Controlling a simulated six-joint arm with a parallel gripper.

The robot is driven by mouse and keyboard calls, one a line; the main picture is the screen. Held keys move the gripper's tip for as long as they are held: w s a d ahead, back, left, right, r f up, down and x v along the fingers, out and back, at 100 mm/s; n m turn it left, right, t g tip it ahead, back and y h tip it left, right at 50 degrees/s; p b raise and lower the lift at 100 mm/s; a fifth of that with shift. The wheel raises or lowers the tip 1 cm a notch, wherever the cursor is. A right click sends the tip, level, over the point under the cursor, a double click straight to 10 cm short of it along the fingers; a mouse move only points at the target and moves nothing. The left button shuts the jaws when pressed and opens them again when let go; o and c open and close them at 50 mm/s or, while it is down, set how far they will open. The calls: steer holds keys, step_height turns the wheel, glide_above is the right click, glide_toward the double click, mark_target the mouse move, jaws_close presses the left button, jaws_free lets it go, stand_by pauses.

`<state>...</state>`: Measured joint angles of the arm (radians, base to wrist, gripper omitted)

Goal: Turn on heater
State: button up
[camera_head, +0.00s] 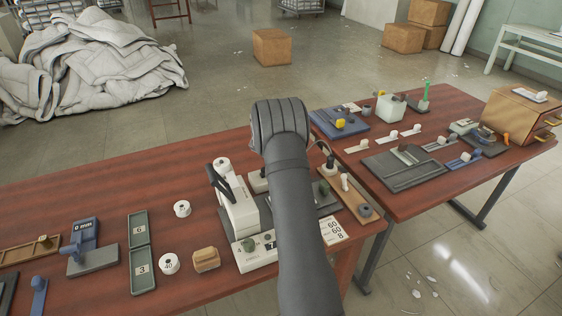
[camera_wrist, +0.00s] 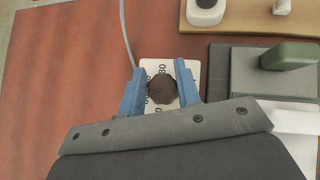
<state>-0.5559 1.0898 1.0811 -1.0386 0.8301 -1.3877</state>
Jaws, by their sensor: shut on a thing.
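A dark brown many-sided knob (camera_wrist: 161,86) sits on a small white plate (camera_wrist: 154,66) with dark printed marks, in the wrist view. My gripper (camera_wrist: 160,78) has its blue fingers on both sides of the knob and is shut on it. In the head view my dark arm reaches over the near table, and my fingers and this knob are hidden behind it. I cannot tell which unit is the heater, or read the knob's setting.
A pale cable (camera_wrist: 126,38) runs beside the plate. A grey block with a green handle (camera_wrist: 290,56) and a wooden board (camera_wrist: 240,14) lie close by. A tall white device (camera_head: 239,208) stands left of my arm. The red-brown table (camera_head: 95,190) has bare room at its back left.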

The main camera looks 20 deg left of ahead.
steer(key=r+n+y, duration=0.1)
steer(key=d+r+n+t+y, duration=0.1)
steer(key=r+n, duration=0.1)
steer(key=r+n+t+y, duration=0.1)
steer(key=r, duration=0.1)
steer(key=shift+w+d+r+n, duration=0.15)
steer(key=shift+w+d+n, duration=0.1)
steer(key=shift+n, duration=0.15)
jaws_close()
steer(key=s+d+r+n+g+y, duration=0.1)
steer(key=s+n+g+y, duration=0.4)
steer(key=s+n, duration=0.8)
steer(key=s+y, duration=0.2)
steer(key=s, duration=0.4)
steer(key=shift+s+d+r+y, duration=0.2)
steer(key=shift+d+r+y, duration=0.1)
steer(key=shift+d+r, duration=0.1)
steer(key=shift+w+a+f, duration=0.1)
